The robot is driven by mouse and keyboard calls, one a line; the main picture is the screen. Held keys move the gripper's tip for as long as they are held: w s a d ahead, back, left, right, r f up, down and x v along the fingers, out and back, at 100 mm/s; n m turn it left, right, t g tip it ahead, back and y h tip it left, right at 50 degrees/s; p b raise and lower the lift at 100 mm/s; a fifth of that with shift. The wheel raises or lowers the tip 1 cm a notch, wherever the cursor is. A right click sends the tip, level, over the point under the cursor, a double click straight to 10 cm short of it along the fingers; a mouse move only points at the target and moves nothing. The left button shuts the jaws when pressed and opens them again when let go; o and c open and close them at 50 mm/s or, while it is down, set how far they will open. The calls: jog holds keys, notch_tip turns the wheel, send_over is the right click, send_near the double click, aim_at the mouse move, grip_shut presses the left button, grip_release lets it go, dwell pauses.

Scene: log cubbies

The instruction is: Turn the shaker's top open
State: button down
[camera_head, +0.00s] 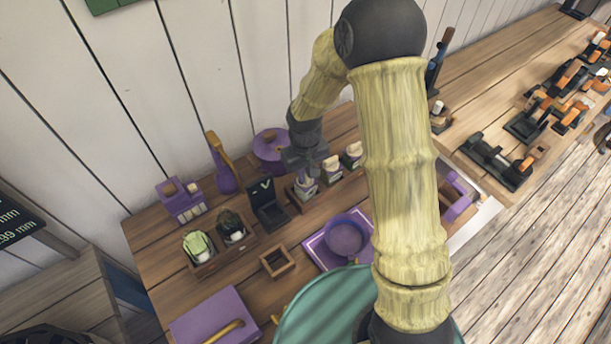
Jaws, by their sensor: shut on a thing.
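A small pale shaker (305,187) with a dark lower part stands on the wooden table beside the wall, in a row with similar ones. My gripper (307,172) points down over it and is shut on its top. The gripper's dark body hides most of the shaker's top, so I cannot tell how far it is turned. Two similar pale shakers, a middle one (332,167) and a right one (353,151), stand just to the right, apart from the gripper.
A black box (268,213) stands close on the left, with potted cacti (197,244) farther left. A purple pot (271,144) and bottle (222,165) are behind. A purple bowl (346,237) on a tray and an empty wooden box (277,263) lie in front.

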jog(key=n+p, duration=0.1)
jog(key=n, duration=0.2)
jog(key=shift+r, duration=0.15)
jog(key=shift+n, duration=0.5)
jog(key=c, duration=1.5)
grip_release()
jog(key=shift+r+p, duration=3)
jog(key=shift+r, duration=0.45)
